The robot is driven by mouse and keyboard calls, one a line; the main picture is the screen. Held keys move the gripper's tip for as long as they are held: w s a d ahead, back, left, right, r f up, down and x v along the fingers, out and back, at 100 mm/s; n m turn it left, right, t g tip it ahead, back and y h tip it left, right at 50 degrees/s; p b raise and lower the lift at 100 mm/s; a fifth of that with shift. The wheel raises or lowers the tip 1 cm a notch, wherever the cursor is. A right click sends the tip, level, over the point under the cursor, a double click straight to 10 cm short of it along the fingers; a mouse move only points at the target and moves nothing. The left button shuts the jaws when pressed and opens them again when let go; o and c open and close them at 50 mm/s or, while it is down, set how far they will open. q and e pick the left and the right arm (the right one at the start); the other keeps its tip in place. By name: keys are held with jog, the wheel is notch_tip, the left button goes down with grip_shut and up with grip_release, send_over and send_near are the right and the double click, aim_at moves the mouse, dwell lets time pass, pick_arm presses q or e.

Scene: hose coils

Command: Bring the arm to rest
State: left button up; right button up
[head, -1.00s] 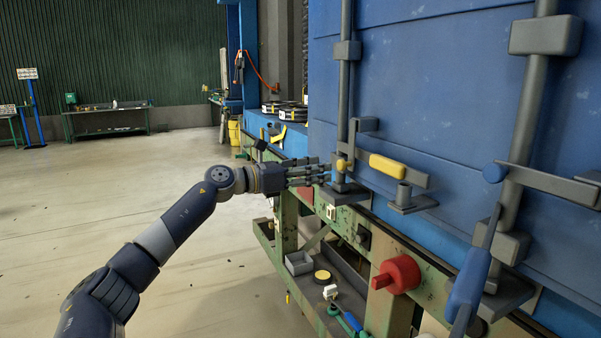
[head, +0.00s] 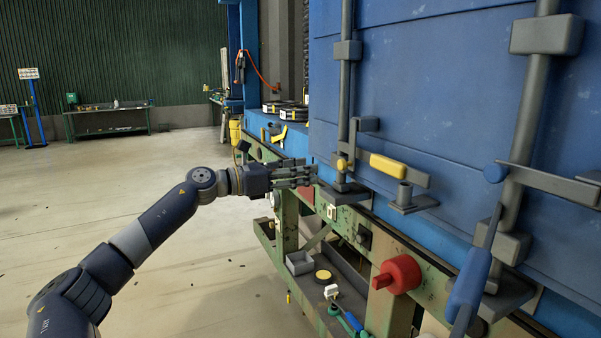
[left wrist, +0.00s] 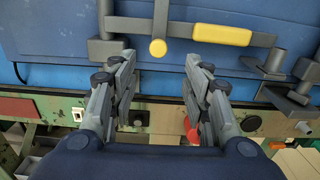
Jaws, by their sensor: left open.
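My left arm comes in from the lower left of the head view. Past the fingertips, the yellow knob (left wrist: 158,47) and the yellow-gripped handle (left wrist: 222,35) lie on the blue door. My right gripper is not in view.
Below the door runs a worn green frame (head: 345,232) with a red knob (head: 398,273) and a lower shelf with a grey box (head: 299,263). A blue-gripped lever (head: 468,285) hangs at right. Black hose coils (head: 288,110) lie behind.

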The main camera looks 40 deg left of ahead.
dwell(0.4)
